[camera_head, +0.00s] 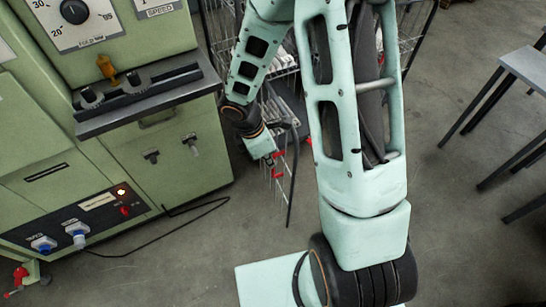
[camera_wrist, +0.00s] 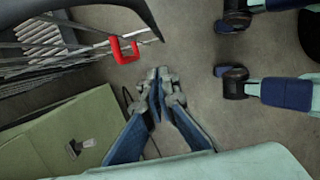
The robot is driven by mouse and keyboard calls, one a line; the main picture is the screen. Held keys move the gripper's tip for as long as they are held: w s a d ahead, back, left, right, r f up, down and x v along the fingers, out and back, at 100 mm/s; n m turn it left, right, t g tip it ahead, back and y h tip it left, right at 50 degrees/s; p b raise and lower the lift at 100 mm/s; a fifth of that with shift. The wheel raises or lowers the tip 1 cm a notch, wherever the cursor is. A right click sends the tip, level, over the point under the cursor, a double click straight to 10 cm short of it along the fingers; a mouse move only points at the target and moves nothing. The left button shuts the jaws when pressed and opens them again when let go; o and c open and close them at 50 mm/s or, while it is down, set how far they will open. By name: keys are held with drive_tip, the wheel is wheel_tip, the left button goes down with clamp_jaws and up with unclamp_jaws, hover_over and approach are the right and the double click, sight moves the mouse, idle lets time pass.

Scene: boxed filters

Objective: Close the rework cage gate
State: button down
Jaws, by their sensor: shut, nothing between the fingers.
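The rework cage is a dark-framed wire cage (camera_head: 412,22) behind my arm in the head view, largely hidden by it. A narrow wire panel with a dark edge, seemingly its gate (camera_head: 291,185), stands out from the cage toward the camera, so it looks open. A red U-shaped handle (camera_wrist: 124,50) sits on the wire panel (camera_wrist: 50,42) at upper left in the wrist view. It seems to be the red piece in the head view (camera_head: 277,173). My gripper (camera_wrist: 158,76) is shut and empty, right of the handle and apart from it in the wrist view.
A black cable (camera_head: 150,235) crosses the floor. A grey table (camera_head: 526,66) stands at right, with open floor (camera_head: 455,190) before it.

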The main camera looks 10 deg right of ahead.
sight(288, 166)
drive_tip(key=w+d+f, duration=0.1)
drive_tip(key=d+f, duration=0.4)
drive_tip(key=f, duration=0.1)
drive_tip(key=shift+d+f, duration=0.25)
drive_tip(key=shift+d, duration=0.1)
drive_tip(key=shift+d, duration=0.15)
